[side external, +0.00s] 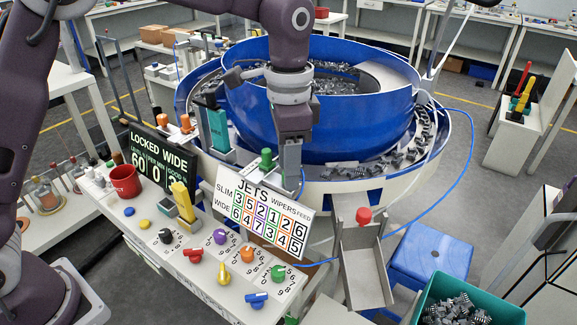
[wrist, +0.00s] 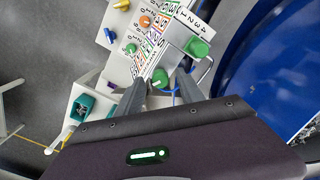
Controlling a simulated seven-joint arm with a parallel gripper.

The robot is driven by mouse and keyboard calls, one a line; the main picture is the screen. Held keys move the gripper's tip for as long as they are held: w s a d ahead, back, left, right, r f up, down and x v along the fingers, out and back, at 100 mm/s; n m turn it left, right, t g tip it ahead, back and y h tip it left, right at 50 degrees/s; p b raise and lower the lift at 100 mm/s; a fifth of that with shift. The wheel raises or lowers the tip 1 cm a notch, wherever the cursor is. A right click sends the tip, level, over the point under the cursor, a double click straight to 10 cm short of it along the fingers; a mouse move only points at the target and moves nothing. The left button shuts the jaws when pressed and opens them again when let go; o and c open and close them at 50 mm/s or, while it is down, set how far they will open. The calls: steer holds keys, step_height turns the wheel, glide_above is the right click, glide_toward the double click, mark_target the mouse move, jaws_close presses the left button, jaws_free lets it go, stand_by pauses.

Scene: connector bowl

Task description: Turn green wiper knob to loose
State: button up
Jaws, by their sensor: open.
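My gripper (wrist: 158,82) points down with its two fingers apart. In the wrist view a green knob (wrist: 160,77) shows between the fingertips; I cannot tell whether they touch it. A second green knob (wrist: 196,47) sits just beyond, on a grey plate with a number scale. In the side view a green knob (side external: 266,158) stands upright beside my gripper (side external: 290,170), at the blue bowl's near edge; I cannot match it surely to one wrist-view knob. Another green knob (side external: 278,272) is on the numbered front panel. No "loose" mark is readable.
The blue feeder bowl (side external: 330,125) rises close behind my gripper. A white JETS/WIPERS/FEED sign (side external: 263,215) stands just in front. The panel holds red, yellow, purple and orange knobs (side external: 247,255). Orange knobs (side external: 186,123) stand left, by a dark LOCKED WIDE board (side external: 160,165).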

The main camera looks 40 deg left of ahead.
steer(key=shift+f, duration=0.4)
steer(key=shift+c, duration=0.5)
jaws_close()
